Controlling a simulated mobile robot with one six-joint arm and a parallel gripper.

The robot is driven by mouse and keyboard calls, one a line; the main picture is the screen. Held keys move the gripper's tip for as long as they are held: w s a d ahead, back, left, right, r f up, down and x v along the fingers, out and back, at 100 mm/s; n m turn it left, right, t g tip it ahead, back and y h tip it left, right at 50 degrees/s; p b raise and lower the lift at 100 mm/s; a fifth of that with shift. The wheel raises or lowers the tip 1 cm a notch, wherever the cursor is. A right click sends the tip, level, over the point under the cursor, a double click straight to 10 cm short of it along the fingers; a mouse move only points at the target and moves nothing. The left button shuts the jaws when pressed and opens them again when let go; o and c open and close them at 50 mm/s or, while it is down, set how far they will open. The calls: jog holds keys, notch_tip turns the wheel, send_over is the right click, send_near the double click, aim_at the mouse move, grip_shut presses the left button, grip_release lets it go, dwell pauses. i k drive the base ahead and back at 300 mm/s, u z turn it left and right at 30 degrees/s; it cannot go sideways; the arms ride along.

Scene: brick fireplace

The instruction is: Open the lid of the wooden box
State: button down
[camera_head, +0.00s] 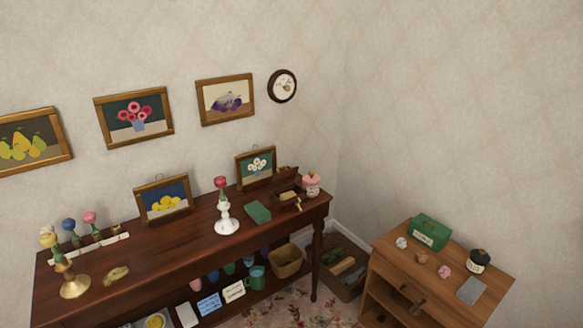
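A small dark brown wooden box (285,188) stands near the right end of the long dark table. A dark panel that looks like its lid (288,174) is raised at the back. A small tan piece (289,196) shows at its front, too small to make out. The box's inside and hinge cannot be made out at this size. My gripper is not in view.
A low cabinet (440,275) with small items stands at right.

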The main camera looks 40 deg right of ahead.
aim_at(279, 180)
jog(key=u, duration=0.7)
jog(key=k, duration=0.15)
jog(key=z, duration=2.8)
jog(key=i, duration=0.85)
jog(key=u, duration=2.55)
jog(key=i, duration=0.1)
jog(key=z, duration=1.3)
